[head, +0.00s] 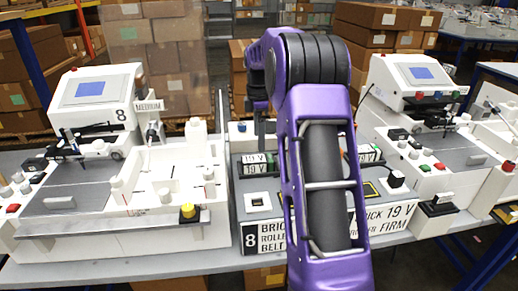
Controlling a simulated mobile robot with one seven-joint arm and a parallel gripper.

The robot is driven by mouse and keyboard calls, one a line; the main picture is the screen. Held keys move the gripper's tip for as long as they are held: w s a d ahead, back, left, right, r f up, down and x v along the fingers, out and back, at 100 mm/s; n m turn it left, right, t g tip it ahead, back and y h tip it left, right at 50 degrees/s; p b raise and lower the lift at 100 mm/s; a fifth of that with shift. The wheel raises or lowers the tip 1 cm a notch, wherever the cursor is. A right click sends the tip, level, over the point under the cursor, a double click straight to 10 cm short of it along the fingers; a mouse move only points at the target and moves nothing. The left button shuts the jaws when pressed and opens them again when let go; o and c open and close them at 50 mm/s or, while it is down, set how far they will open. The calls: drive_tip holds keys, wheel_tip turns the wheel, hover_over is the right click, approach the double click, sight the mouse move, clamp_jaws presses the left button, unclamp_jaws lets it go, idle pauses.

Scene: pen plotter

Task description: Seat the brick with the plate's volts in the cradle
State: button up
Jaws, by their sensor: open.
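The plate (388,218) on the front of the middle unit reads "19 V" after BRICK and "FIRM" on the roller line; my arm covers its middle. On the unit's left side, labelled bricks (258,163) stand in a dark holder; one label reads 19 V, and the one below seems to read 18 V. Another labelled brick (368,154) shows right of my arm, its number unclear. A yellow-edged dark recess (371,189), possibly the cradle, is partly behind my arm. My gripper (262,138) points down above the left bricks, small and partly hidden; it appears open and empty.
A white plotter (105,95) marked 8 and MEDIUM stands left, another plotter (412,78) right. A black plug (396,178) with a cable sits on the middle unit's right. A white socket (258,202) sits front left. Stacked cardboard boxes (372,25) stand behind.

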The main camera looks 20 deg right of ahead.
drive_tip(key=shift+r, duration=1.8)
